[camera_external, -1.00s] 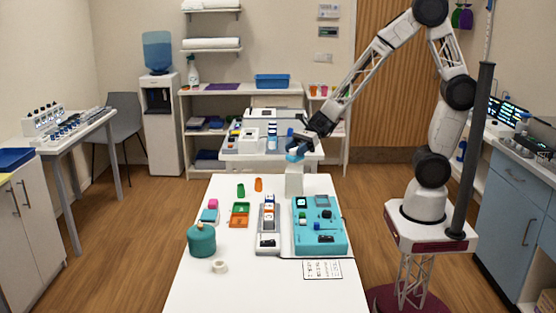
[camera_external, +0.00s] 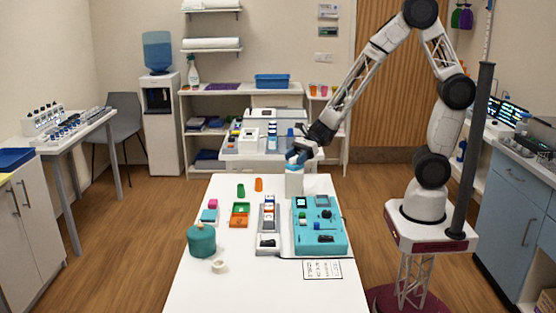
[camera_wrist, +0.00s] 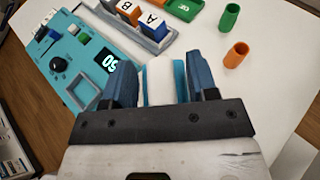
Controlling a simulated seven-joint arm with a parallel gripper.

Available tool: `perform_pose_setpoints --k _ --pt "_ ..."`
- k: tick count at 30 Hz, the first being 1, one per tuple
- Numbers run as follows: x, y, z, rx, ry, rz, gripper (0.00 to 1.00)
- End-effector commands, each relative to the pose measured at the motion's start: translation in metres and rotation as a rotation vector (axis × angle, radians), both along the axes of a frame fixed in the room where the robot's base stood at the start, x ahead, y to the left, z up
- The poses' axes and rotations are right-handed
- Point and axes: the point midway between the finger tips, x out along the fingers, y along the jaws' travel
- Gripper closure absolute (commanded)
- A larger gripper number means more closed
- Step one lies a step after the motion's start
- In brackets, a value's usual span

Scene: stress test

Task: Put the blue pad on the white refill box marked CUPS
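The white refill box (camera_external: 294,183) stands upright at the far edge of the white table; no marking on it is readable. The blue pad (camera_external: 292,167) shows as a light-blue band at the top of the box. My gripper (camera_external: 297,158) is directly above the box, pointing down, with the pad between its fingers. In the wrist view, the gripper's two dark-blue fingers (camera_wrist: 161,80) flank a white and blue block, and blue pad edges (camera_wrist: 180,82) show beside the right finger. Whether the pad's underside rests on the box is hidden.
A turquoise device panel (camera_external: 332,244) and a grey rack (camera_external: 268,243) of labelled blocks lie nearer on the table. Green and orange cylinders (camera_external: 259,184), trays, a teal jar (camera_external: 201,240) and a tape roll (camera_external: 220,266) are left.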

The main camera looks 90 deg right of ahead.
Motion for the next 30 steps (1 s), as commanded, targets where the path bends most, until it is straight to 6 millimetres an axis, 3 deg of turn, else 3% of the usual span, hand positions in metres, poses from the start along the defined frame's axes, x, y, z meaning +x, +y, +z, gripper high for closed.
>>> perform_pose_setpoints --k 1,4,5,18,30 --pt "0.0 0.0 0.0 0.0 0.0 0.0 0.39" --pt "0.0 0.0 0.0 0.0 0.0 0.0 0.23" --pt "0.0 0.0 0.0 0.0 0.0 0.0 0.22" --pt "-0.001 -0.001 0.004 -0.001 0.001 0.0 0.22" --pt "-0.021 -0.022 0.017 -0.001 -0.001 -0.002 0.22"
